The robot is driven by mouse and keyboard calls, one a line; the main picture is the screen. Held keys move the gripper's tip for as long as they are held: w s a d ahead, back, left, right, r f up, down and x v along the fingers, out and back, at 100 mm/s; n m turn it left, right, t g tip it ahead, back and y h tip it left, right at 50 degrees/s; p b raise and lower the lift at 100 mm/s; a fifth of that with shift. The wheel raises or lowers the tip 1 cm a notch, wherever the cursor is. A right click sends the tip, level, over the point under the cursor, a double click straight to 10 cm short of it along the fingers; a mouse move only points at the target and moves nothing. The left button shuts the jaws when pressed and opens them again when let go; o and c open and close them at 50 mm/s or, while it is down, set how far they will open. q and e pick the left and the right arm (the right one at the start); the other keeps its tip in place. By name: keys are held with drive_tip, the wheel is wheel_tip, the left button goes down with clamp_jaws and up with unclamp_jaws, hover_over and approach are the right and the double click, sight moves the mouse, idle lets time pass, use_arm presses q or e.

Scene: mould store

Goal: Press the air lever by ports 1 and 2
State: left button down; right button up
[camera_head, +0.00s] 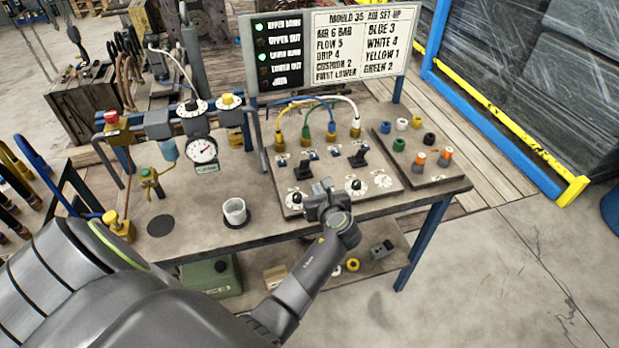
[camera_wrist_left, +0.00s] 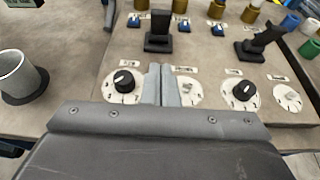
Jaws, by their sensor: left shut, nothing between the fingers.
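A black lever (camera_head: 303,168) stands on the panel (camera_head: 392,184) in front of the two left brass ports; it also shows in the left wrist view (camera_wrist_left: 158,32). A second black lever (camera_head: 359,156) stands to its right, in front of the two right ports, and looks tilted to the right in the left wrist view (camera_wrist_left: 262,40). Port numbers are too small to read. My left gripper (camera_head: 322,195) is over the panel's front part, nearer than both levers. In the left wrist view its fingers (camera_wrist_left: 162,85) are shut and empty, between two dials, apart from the levers. My right gripper is out of view.
Black knobs on dials (camera_head: 289,202) (camera_head: 354,187) flank my left gripper. Yellow, blue, green and white hoses (camera_head: 318,102) arch behind the levers. A grey cup (camera_head: 235,211) stands left. A board (camera_head: 330,45) shows green lights. Coloured caps (camera_head: 417,122) sit right.

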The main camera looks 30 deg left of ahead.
sight(306, 165)
use_arm(q)
drive_tip(key=b+x, duration=0.2)
drive_tip(key=x, duration=0.2)
drive_tip(key=shift+d+f+b, duration=0.1)
drive_tip(key=shift+f+b, duration=0.05)
drive_tip(key=shift+b, duration=0.2)
drive_tip(key=shift+w+a+r+b, duration=0.25)
drive_tip(key=shift+w+a+r, duration=0.1)
drive_tip(key=shift+w+a, duration=0.2)
drive_tip(key=shift+w+a+r+b, duration=0.3)
drive_tip(key=shift+w+a, duration=0.1)
drive_tip(key=shift+a, duration=0.25)
drive_tip(key=shift+w+a+r, duration=0.25)
drive_tip(key=shift+w+a, duration=0.05)
drive_tip(key=shift+a, duration=0.05)
drive_tip(key=shift+w+r, duration=0.1)
drive_tip(key=shift+r, duration=0.05)
